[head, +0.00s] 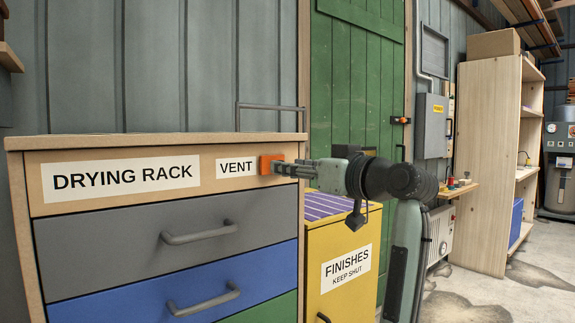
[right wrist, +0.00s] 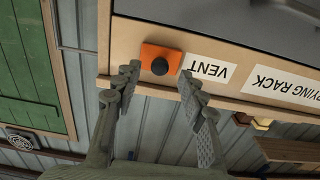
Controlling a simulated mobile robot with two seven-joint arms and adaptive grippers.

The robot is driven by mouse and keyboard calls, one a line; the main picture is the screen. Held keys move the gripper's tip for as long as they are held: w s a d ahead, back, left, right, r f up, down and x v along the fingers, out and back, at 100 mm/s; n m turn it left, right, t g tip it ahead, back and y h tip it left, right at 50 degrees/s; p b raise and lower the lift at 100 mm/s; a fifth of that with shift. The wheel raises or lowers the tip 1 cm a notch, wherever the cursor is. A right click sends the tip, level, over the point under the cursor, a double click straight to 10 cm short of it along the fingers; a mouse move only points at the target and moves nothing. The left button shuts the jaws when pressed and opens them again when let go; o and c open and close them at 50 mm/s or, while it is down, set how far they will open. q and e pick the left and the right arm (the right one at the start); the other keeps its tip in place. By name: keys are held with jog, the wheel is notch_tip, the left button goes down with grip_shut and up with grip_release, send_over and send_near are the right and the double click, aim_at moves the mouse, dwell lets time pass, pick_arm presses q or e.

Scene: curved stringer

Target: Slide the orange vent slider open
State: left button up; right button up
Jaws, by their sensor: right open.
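The orange vent slider (head: 265,163) is on the upper front panel of the drying rack (head: 150,144), right of the VENT label (head: 236,168). In the right wrist view the slider is an orange plate (right wrist: 149,54) with a round black knob (right wrist: 160,67). My right gripper (head: 280,167) points left at it, its fingertips hiding part of the plate. In the right wrist view my right gripper (right wrist: 158,80) is open, with nothing between its fingers. The knob shows just beyond the gap between the fingertips; whether they touch the panel I cannot tell. My left gripper is not in view.
A grey drawer (head: 170,230) and a blue drawer (head: 190,284) with bar handles lie below the panel. A yellow FINISHES cabinet (head: 342,245) stands close to the right, below my right arm. A green door (head: 357,90) is behind.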

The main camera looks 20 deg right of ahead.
jog(key=shift+x, duration=1)
jog(key=shift+c, duration=0.6)
grip_shut()
